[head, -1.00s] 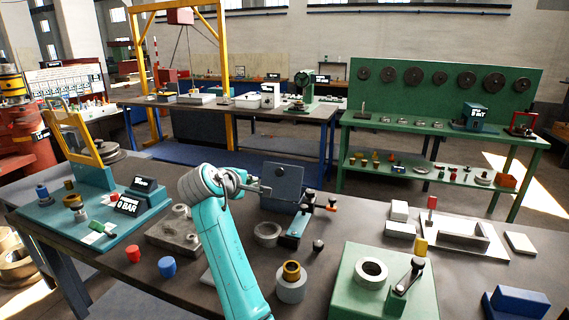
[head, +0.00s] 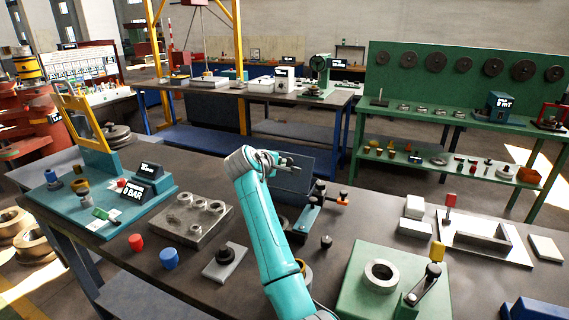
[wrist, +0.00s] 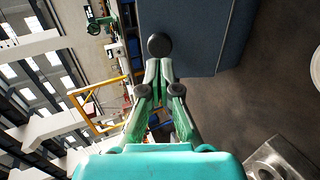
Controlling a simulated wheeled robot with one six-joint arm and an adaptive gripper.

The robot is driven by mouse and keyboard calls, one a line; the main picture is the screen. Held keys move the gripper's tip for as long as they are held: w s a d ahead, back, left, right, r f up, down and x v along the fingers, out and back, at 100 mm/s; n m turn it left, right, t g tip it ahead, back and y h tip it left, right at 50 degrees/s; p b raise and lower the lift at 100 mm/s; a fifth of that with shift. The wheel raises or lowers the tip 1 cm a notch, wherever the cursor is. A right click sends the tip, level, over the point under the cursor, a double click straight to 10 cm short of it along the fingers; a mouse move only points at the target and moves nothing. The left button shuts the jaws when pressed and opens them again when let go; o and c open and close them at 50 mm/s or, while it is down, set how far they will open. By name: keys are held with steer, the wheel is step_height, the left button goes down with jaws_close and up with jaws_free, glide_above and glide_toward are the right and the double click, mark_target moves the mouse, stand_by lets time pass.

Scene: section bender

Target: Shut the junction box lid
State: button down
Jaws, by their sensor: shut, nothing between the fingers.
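The junction box (head: 284,213) is dark blue-grey and stands on the bench. Its flat lid (head: 297,178) stands raised, partly hidden behind my arm. In the wrist view a dark blue panel, apparently the lid (wrist: 212,38), fills the upper middle. A round black knob (wrist: 158,45) shows at the panel's left edge, just beyond my fingertips. My gripper (head: 288,160) is shut and empty at the lid's upper edge; it also shows in the wrist view (wrist: 157,66). I cannot tell whether the fingertips touch the knob or the lid.
A blue fixture with an orange-tipped handle (head: 343,200) stands right of the box. A green block with a crank (head: 385,290) is at the front. A grey plate with rings (head: 188,218) lies left.

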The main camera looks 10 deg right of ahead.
mark_target(288, 162)
steer(key=shift+x, duration=2.05)
steer(key=shift+w+d, duration=0.1)
